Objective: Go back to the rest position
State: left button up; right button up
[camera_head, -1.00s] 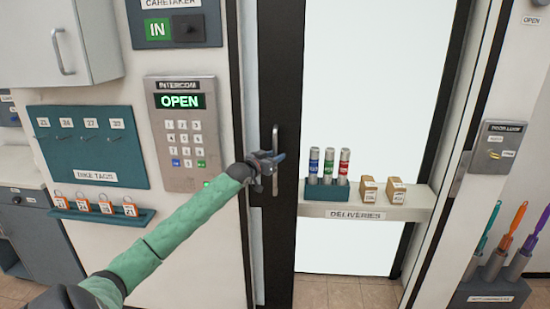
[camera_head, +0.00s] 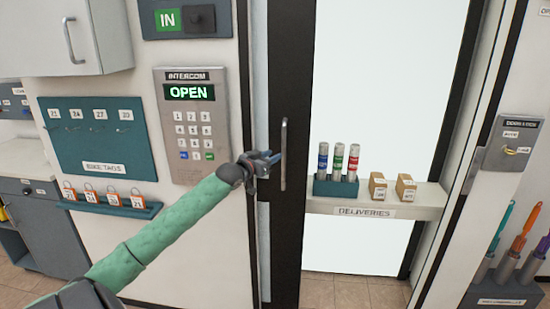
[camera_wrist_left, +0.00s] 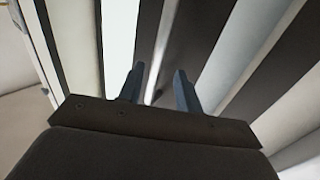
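My left arm reaches in from the lower left of the head view. Its left gripper (camera_head: 271,160) is in front of the dark door frame, just left of the vertical metal door handle (camera_head: 284,154). In the left wrist view the two fingers of the left gripper (camera_wrist_left: 160,88) are spread apart with nothing between them; the pale handle (camera_wrist_left: 158,70) shows beyond the gap. I cannot tell the exact distance to the handle. My right gripper is not in view.
The intercom (camera_head: 191,125) reads OPEN. A deliveries shelf (camera_head: 420,206) holds a teal rack of three tubes (camera_head: 336,172) and two small boxes (camera_head: 391,187). A tool holder (camera_head: 500,290) and door lock panel (camera_head: 513,144) stand at right.

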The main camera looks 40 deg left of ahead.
pick_arm(q)
jog(key=shift+s, duration=0.25)
dwell(0.5)
